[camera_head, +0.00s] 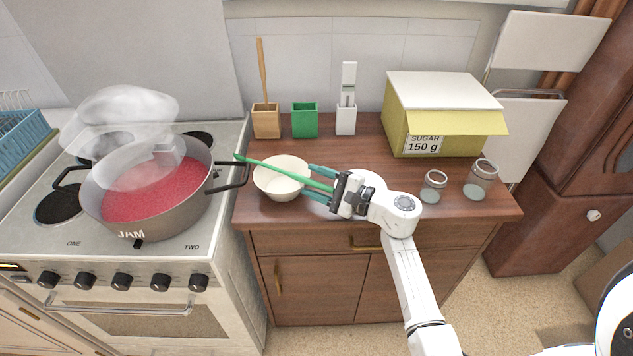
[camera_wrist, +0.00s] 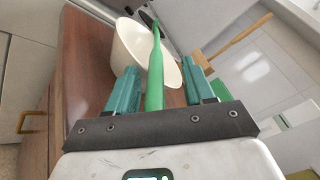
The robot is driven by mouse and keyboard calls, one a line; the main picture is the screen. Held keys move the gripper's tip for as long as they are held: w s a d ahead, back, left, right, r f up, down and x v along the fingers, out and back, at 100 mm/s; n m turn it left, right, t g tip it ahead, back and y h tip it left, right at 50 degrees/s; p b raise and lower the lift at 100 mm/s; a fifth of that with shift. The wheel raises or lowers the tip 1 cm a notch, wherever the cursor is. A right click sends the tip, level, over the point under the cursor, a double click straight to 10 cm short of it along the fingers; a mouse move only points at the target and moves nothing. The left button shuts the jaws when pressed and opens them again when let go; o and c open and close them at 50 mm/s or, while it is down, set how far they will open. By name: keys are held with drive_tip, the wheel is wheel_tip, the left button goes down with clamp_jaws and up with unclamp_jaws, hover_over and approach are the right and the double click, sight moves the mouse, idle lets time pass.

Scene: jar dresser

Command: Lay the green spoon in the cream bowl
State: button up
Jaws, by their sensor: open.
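The green spoon (camera_head: 262,165) lies across the top of the cream bowl (camera_head: 281,187), slanting from upper left to lower right. Its far end sticks out past the bowl's left rim, near the pot handle. Its near end runs back between the two teal fingers of my gripper (camera_head: 309,182), which is at the bowl's right side. In the wrist view the fingers stand apart, with a gap on each side of the spoon (camera_wrist: 155,75); the bowl (camera_wrist: 134,47) is just beyond them. I cannot tell whether the spoon touches the rim.
A pot of red jam (camera_head: 150,200) steams on the stove at left, its handle close to the bowl. A wooden holder (camera_head: 266,122), green holder (camera_head: 305,121) and white holder (camera_head: 346,120) stand behind. A sugar box (camera_head: 440,100) and two glass jars (camera_head: 433,187) are at right.

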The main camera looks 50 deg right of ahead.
drive_tip(key=s, duration=0.3)
drive_tip(key=s+d+b, duration=0.1)
drive_tip(key=s, duration=0.3)
drive_tip(key=s+b, duration=0.1)
drive_tip(key=s, duration=0.2)
drive_tip(key=shift+s+d, duration=0.25)
drive_tip(key=shift+s, duration=0.1)
idle(0.6)
